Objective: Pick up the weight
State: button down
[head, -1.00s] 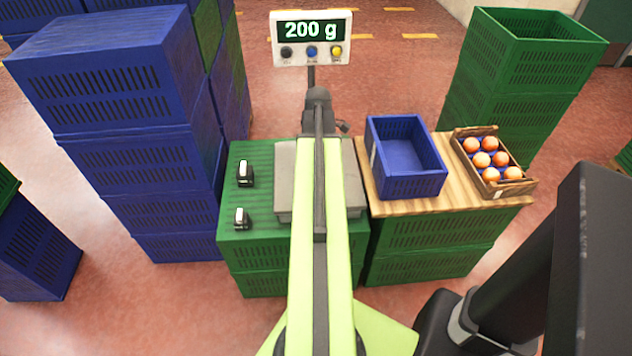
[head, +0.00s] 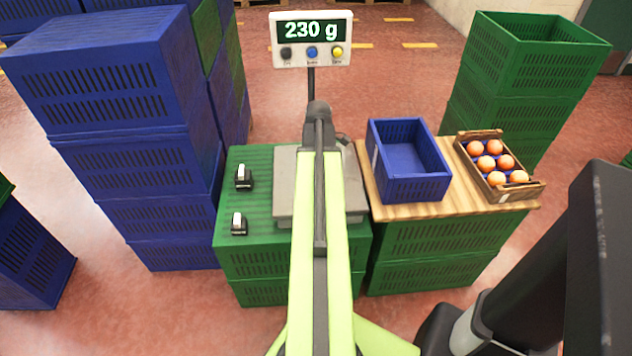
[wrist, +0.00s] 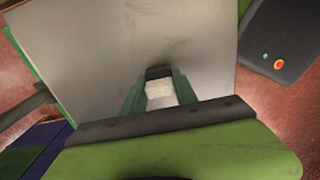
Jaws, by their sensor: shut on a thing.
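My gripper (wrist: 159,82) is shut on a weight (wrist: 161,95) with a white body and a black end, seen between the green fingers in the wrist view. They are over the grey scale plate (wrist: 105,50); I cannot tell whether the weight touches it. In the head view my arm hides the gripper, the held weight and part of the scale plate (head: 283,190). The scale display (head: 313,40) reads 230 g. Two other black-and-white weights, one farther back (head: 243,178) and one nearer (head: 238,223), stand on the green crate left of the scale.
Tall blue crates (head: 110,95) stand at the left and green crates (head: 520,85) at the back right.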

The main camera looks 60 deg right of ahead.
jog(key=shift+r, duration=0.1)
jog(key=r+p, duration=0.2)
jog(key=s+r+p, duration=0.1)
jog(key=r+p, duration=0.2)
jog(key=s+d+r+p, duration=0.1)
jog(key=s+r+p, duration=0.4)
jog(key=s, duration=0.5)
jog(key=shift+s+d+r+p, duration=0.15)
jog(key=shift+s+r+p, duration=0.25)
jog(key=shift+p, duration=0.1)
jog(key=shift+w, duration=0.1)
